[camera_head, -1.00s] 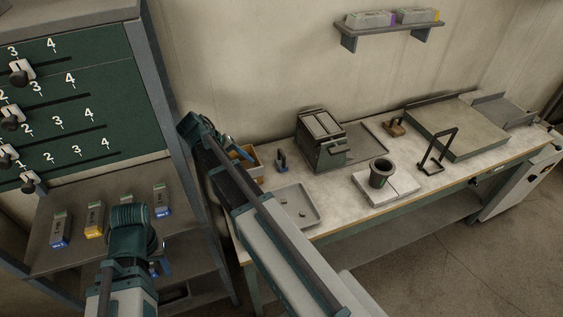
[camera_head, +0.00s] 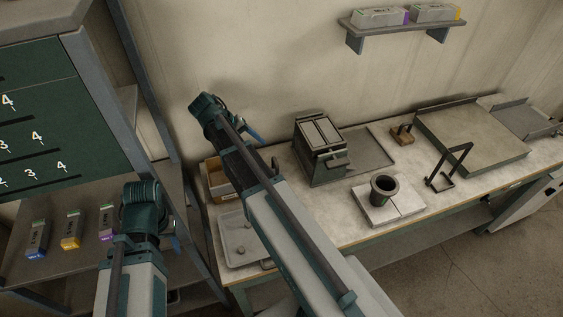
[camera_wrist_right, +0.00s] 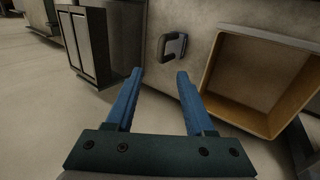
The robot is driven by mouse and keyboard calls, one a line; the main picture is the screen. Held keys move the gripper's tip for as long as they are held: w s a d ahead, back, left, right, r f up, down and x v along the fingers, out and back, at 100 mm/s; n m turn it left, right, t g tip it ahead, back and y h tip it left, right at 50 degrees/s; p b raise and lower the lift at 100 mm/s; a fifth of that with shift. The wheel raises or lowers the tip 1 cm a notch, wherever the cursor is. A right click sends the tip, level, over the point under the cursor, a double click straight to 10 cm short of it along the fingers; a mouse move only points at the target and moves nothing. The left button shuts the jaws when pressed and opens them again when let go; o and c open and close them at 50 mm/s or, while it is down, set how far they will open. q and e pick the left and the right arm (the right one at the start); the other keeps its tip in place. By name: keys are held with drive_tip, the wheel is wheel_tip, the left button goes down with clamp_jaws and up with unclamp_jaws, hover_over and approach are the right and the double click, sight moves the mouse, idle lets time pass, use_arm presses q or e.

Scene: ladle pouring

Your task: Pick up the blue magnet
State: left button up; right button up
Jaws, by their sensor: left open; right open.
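A small dark grey block with a looped handle (camera_wrist_right: 173,46) stands on the bench in the right wrist view; it appears to be the magnet, though no clear blue shows on it.
An open wooden bin (camera_wrist_right: 262,75) lies right of the block, and a dark metal box (camera_wrist_right: 105,35) stands left. The head view shows a shallow tray (camera_head: 232,259), a crucible (camera_head: 384,188) and a rack shelf with small boxes (camera_head: 71,230).

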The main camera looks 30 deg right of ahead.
sight(274, 161)
drive_tip(key=b+x, duration=0.7)
drive_tip(key=x, duration=0.1)
drive_tip(key=shift+w, duration=0.1)
drive_tip(key=shift+d+f, duration=0.25)
drive_tip(key=shift+f, duration=0.05)
drive_tip(key=shift+d, duration=0.1)
drive_tip(key=b+x, duration=0.4)
drive_tip(key=shift+s+f+b, duration=0.25)
drive_tip(key=shift+f+b, duration=0.1)
drive_tip(key=shift+f, duration=0.3)
